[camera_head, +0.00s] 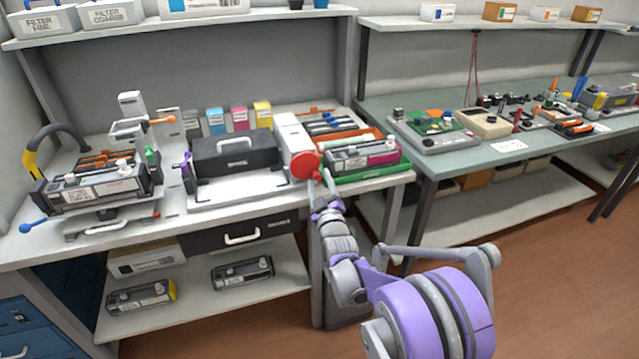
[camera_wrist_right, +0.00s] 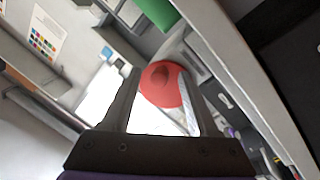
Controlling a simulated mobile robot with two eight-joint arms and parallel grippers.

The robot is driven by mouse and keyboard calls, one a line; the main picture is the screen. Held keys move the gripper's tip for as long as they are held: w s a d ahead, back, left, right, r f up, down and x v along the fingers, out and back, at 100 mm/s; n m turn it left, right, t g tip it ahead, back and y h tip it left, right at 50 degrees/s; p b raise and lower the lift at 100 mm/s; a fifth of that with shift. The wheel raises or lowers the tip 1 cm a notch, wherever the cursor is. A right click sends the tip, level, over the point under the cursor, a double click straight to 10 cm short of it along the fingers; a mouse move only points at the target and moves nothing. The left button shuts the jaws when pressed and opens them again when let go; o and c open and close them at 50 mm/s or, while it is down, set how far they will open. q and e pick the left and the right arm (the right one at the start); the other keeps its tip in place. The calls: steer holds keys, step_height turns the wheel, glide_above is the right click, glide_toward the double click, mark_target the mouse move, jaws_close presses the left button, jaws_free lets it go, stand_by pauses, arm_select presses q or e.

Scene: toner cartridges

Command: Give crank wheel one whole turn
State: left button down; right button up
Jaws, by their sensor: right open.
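The crank wheel (camera_head: 305,164) is a red disc on the front end of a pale box-shaped unit (camera_head: 294,138) on the left bench. My right gripper (camera_head: 322,187) is just in front of and below the red wheel, its fingers small and partly merged with the wheel in the head view. In the right wrist view the red wheel (camera_wrist_right: 162,84) shows between the two open fingers (camera_wrist_right: 160,68), with a darker round spot on its face. I cannot tell whether a finger touches it. My left gripper is in neither view.
A black case (camera_head: 234,152) stands left of the wheel. A magenta-marked toner cartridge (camera_head: 364,157) sits in a green tray (camera_head: 366,173) close on the right. A fixture with a cartridge (camera_head: 97,187) is at far left. Floor at right is clear.

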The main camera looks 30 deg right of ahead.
steer(key=v, duration=1)
steer(key=shift+s, duration=0.4)
steer(key=shift+a, duration=0.2)
